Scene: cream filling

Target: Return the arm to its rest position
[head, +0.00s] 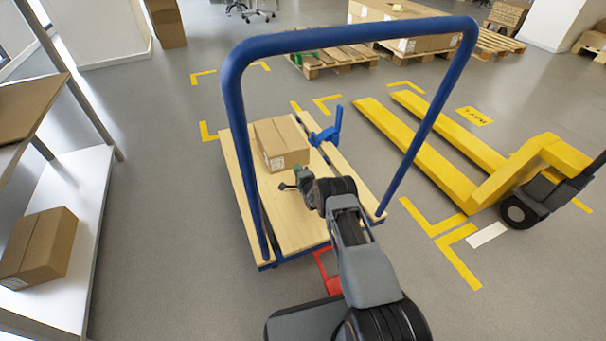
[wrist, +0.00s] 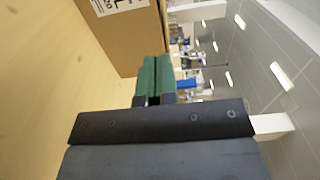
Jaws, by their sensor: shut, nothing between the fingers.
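My arm reaches out over a flat cart in the head view. My gripper (head: 297,177) is small there, just in front of the cardboard box on the cart. In the wrist view my gripper (wrist: 154,75) shows two green fingers pressed together with nothing between them. The box (head: 281,144) sits closed on the wooden deck (head: 296,222); its labelled side also shows at the top of the wrist view (wrist: 137,35). I cannot tell the exact gap between fingers and box.
The cart's blue handle frame (head: 234,100) arches around my arm. A shelf (head: 85,200) with a box (head: 38,247) stands at the left. A yellow pallet jack (head: 450,178) is at the right. Loaded pallets (head: 335,58) lie behind.

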